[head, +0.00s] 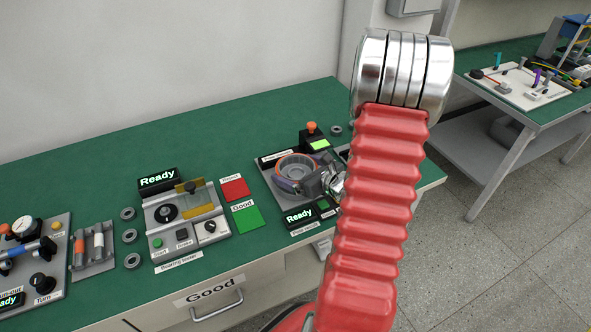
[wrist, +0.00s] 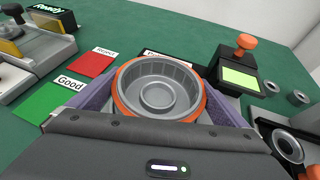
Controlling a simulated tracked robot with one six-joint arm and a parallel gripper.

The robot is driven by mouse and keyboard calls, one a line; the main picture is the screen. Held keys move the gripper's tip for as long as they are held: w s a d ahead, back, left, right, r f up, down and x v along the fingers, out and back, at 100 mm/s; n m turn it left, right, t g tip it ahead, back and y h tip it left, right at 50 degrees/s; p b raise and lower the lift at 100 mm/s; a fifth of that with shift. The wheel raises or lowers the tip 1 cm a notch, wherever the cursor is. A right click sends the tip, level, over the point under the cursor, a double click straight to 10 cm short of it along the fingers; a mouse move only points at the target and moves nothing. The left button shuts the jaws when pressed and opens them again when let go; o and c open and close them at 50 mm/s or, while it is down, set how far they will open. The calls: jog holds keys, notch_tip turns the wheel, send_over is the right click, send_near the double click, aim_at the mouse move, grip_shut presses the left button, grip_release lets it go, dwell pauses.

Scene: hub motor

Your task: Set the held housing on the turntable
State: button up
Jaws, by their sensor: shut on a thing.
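The housing is a grey round cup with an orange rim (wrist: 158,92); it also shows in the head view (head: 296,168). My gripper (wrist: 158,105) is shut on it, with purple pads on its left and right sides. In the head view my gripper (head: 300,180) is over the station at the right end of the green bench. The housing looks level, open side up. The turntable cannot be made out for certain; the housing and gripper cover the middle of that station. I cannot tell whether the housing touches anything below.
A box with an orange knob and green screen (wrist: 240,75) stands just behind the housing. A round metal fixture (wrist: 288,143) is at lower right. Red (head: 235,189) and green (head: 246,219) pads and a bearing tester (head: 186,219) lie left. Loose rings (head: 129,236) are nearby.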

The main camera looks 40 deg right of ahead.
jog(key=shift+f, duration=0.4)
dwell(1.1)
jog(key=o, duration=1.1)
jog(key=shift+f, duration=0.1)
jog(key=shift+r, duration=3.55)
